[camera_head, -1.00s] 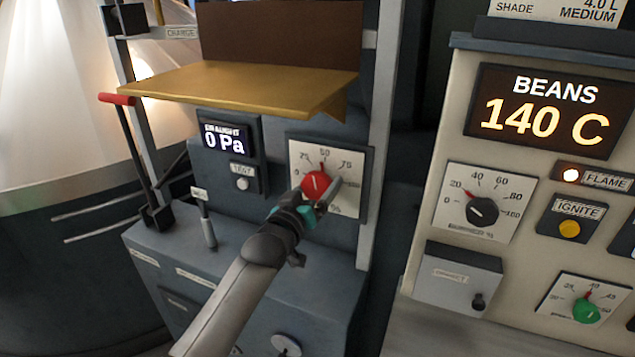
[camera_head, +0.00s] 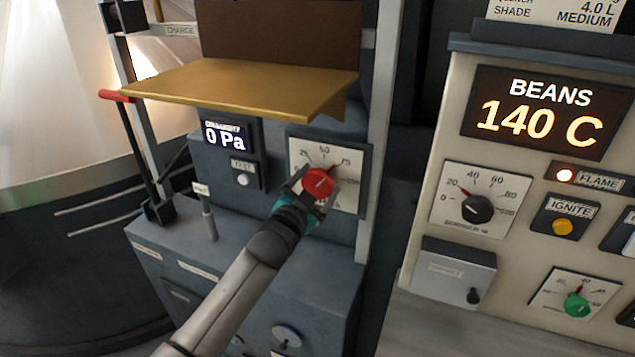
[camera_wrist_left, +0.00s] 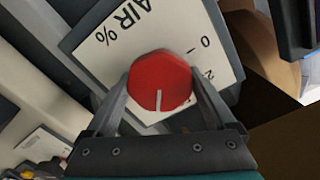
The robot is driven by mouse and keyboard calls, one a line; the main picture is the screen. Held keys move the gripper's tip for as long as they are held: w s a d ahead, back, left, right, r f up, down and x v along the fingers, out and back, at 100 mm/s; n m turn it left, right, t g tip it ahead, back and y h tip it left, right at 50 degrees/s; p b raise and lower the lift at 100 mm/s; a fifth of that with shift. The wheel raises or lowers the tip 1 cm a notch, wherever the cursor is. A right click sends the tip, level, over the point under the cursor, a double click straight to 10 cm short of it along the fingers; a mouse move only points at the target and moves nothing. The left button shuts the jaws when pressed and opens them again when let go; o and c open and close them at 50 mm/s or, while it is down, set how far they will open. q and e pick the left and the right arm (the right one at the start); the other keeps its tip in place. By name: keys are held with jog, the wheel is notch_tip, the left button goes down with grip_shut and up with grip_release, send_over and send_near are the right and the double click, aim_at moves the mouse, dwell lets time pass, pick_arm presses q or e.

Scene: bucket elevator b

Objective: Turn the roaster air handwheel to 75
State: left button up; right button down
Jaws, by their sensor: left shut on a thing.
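The roaster air handwheel is a red round knob (camera_head: 319,183) on a white square dial (camera_head: 346,190) marked 25, 50 and 75. Its red pointer aims up and right, close to the 75 mark; I cannot tell the exact reading. My left gripper (camera_head: 313,186) reaches it from the lower left and is shut on it. In the left wrist view the red knob (camera_wrist_left: 160,80) sits between the two fingers, with a white line on its face. The fingers hide part of the dial, which carries the text "AIR %". My right gripper is not in view.
A brass tray (camera_head: 235,82) juts out above the dial. A draught display (camera_head: 223,138) reading 0 Pa and a small lever (camera_head: 208,222) are to the left. A control panel with a BEANS 140 C display (camera_head: 540,115) stands at the right.

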pick_arm(q)
jog(key=shift+m, duration=0.7)
jog(key=o, duration=1.1)
jog(key=v, duration=1.5)
jog(key=shift+s, duration=0.2)
